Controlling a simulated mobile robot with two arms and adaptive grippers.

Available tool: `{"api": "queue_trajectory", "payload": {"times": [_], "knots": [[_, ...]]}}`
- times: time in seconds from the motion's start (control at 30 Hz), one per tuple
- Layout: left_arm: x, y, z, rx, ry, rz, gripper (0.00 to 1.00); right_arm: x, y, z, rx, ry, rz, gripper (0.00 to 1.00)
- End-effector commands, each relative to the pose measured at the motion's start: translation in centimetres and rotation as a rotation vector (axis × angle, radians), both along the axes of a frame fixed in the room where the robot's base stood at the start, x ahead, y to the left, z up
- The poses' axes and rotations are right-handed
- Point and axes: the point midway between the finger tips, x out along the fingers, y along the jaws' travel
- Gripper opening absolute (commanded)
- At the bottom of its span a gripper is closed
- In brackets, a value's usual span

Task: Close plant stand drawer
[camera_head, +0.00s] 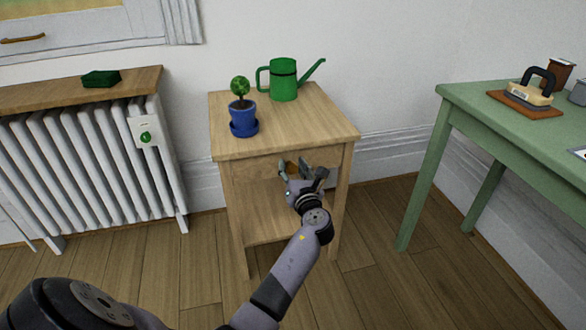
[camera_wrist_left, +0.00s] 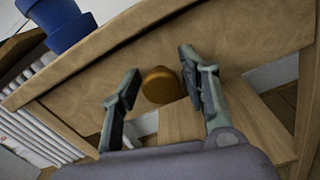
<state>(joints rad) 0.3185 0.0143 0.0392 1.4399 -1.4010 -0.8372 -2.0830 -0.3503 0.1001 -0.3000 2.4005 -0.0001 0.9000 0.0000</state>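The wooden plant stand (camera_head: 285,128) stands against the wall, and a wooden drawer front (camera_head: 258,170) shows just below its top. The drawer front looks about level with the stand's frame; I cannot tell whether a small gap is left. A round orange-brown knob (camera_wrist_left: 160,85) sits on the drawer front (camera_wrist_left: 120,75) in the left wrist view. My left gripper (camera_head: 302,170) is at the drawer front, its fingers open on either side of the knob in the wrist view (camera_wrist_left: 165,88). I see no clear contact with the knob. My right gripper is not in view.
On the stand are a blue pot (camera_head: 243,118) with a small round plant and a green watering can (camera_head: 284,82). A white radiator (camera_head: 95,160) is at left. A green table (camera_head: 475,105) with several items is at right. Wooden floor between is clear.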

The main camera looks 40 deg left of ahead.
Motion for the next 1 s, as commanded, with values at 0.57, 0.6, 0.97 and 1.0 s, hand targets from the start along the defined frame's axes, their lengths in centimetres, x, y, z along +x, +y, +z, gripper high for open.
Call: {"api": "queue_trajectory", "payload": {"times": [0.57, 0.6, 0.97, 1.0], "knots": [[-1.5, -1.7, -0.3, -0.002, 0.003, -0.001, 0.49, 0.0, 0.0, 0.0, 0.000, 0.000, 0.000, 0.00], [-2.0, -2.3, -0.3, -0.003, 0.002, -0.001, 0.49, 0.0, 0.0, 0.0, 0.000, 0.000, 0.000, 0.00], [-6.6, -7.8, -0.2, -0.001, 0.002, -0.001, 0.49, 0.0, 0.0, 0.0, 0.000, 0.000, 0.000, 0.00], [-7.0, -8.1, -0.2, -0.001, 0.002, 0.000, 0.49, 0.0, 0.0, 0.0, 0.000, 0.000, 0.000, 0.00]]}}
